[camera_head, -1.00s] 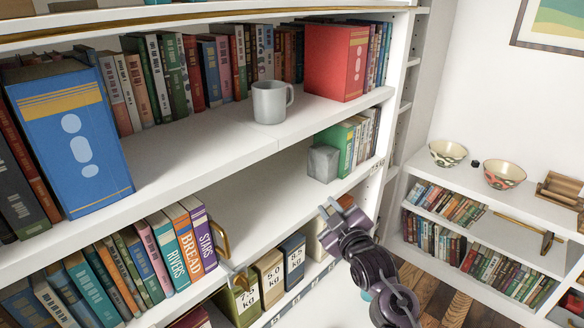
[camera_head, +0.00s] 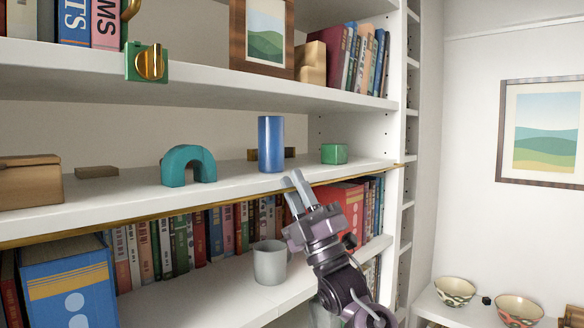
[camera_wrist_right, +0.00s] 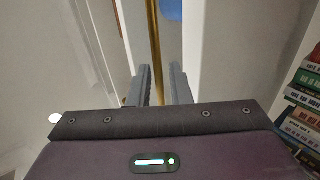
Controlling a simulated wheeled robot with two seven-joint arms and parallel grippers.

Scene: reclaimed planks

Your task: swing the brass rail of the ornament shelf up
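The brass rail (camera_head: 225,203) runs low along the front edge of the ornament shelf (camera_head: 110,192), below the ornaments. It also shows in the right wrist view (camera_wrist_right: 154,45), running lengthwise between my finger lines. My right gripper (camera_head: 294,184) is at the rail, below and right of the blue cylinder. Its fingers, also in the wrist view (camera_wrist_right: 162,82), are apart with the rail between them in the picture. Contact cannot be told. My left gripper is not in view.
A brown box (camera_head: 28,182) and a flat wooden block (camera_head: 97,172) are at the shelf's left. Below are books and a grey mug (camera_head: 269,263). The shelf above holds a green block with a brass knob (camera_head: 150,62) and a framed picture (camera_head: 262,35).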

